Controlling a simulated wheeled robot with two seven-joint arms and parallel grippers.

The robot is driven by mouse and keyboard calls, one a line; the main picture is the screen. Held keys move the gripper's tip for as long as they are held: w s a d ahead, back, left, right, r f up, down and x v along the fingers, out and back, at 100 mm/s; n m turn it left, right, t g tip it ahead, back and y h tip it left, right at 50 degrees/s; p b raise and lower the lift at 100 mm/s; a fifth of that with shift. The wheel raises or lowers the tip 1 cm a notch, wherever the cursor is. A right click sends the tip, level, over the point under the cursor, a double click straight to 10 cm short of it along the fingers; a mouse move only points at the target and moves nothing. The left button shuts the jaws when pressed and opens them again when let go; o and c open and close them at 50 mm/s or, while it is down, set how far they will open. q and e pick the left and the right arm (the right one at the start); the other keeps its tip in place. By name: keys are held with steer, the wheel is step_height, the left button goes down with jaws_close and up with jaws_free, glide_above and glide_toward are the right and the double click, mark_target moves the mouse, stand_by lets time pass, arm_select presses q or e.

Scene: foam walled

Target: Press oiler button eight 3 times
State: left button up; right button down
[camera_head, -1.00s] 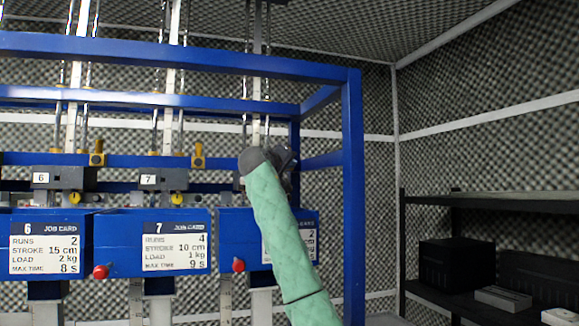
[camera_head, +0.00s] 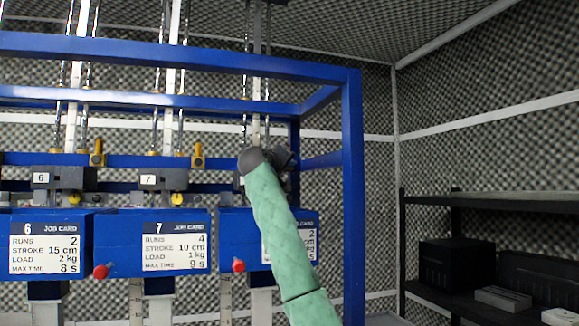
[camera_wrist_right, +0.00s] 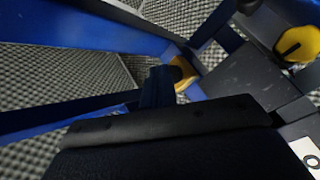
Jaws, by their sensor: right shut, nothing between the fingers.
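My right arm in a green sleeve reaches up in front of the third station. My right gripper (camera_head: 284,158) is mostly hidden behind the grey wrist in the head view. In the right wrist view its dark shut fingers (camera_wrist_right: 158,88) reach a yellow fitting (camera_wrist_right: 188,78), which looks like station eight's oiler. They overlap its edge; I cannot tell whether they touch or press it. The fitting's button is not clearly visible. A white label (camera_wrist_right: 308,152) shows only in part. My left gripper is out of view.
Station 7 has a yellow oiler (camera_head: 198,157) and station 6 another (camera_head: 97,155). Red knobs (camera_head: 238,265) stick out by the job-card boxes. A blue frame post (camera_head: 353,200) stands right of my arm. A round yellow knob (camera_wrist_right: 297,44) is near the gripper.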

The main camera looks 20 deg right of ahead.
steer(key=shift+w, duration=0.45)
stand_by(0.6)
steer(key=shift+s, duration=0.1)
steer(key=shift+s+b, duration=0.7)
steer(key=shift+s, duration=0.05)
